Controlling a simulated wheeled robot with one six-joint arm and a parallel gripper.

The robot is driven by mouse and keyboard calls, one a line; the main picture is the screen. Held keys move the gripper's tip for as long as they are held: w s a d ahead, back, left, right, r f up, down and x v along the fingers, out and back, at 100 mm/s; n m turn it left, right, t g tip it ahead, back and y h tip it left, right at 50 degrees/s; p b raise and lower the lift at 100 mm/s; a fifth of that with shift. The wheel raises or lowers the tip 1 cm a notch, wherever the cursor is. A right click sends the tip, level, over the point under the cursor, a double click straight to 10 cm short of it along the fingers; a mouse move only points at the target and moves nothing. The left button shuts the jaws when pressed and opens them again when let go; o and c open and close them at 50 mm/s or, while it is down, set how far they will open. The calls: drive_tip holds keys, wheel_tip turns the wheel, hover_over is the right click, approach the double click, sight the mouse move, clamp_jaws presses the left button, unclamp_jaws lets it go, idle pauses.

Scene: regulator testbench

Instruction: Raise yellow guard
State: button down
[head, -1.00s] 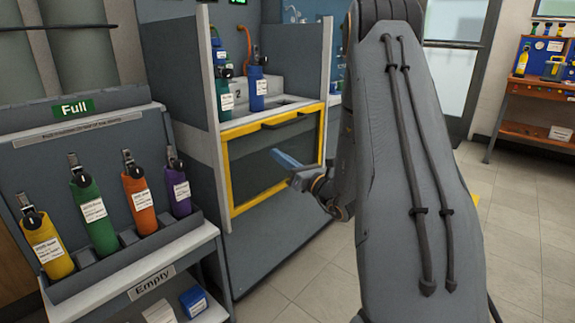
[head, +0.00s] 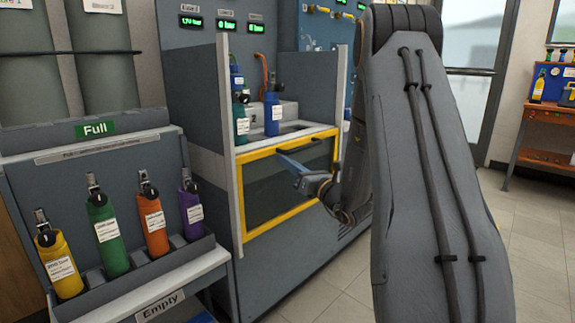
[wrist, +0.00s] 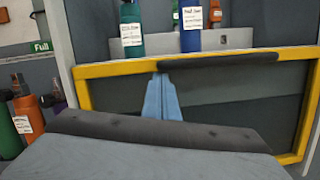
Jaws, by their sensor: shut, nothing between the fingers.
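The yellow guard (head: 240,190) is a yellow-edged frame with a dark see-through panel, on the front of the test bench. It hangs lowered, below the bench opening. A dark handle bar (wrist: 219,62) runs along its top edge in the wrist view. My gripper (head: 281,157) has blue fingers, shut and empty, in front of the upper panel. In the wrist view the fingertips (wrist: 161,76) appear at the left end of the handle, just under the top edge. I cannot tell whether they touch it.
A teal bottle (head: 242,124) and a blue bottle (head: 272,113) stand in the bench bay above the guard. A rack (head: 90,285) at left holds yellow, green, orange and purple bottles. Grey side walls (head: 222,130) flank the bay. Open floor (head: 325,290) lies in front.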

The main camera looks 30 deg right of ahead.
wheel_tip(320, 180, up, 31)
drive_tip(key=p, duration=1.5)
drive_tip(key=shift+p, duration=0.3)
drive_tip(key=shift+r, duration=0.2)
wheel_tip(320, 180, down, 6)
drive_tip(key=r+b, duration=0.1)
drive_tip(key=b, duration=0.2)
drive_tip(key=a+v, duration=0.1)
drive_tip(key=v, duration=0.9)
drive_tip(key=shift+s, duration=0.25)
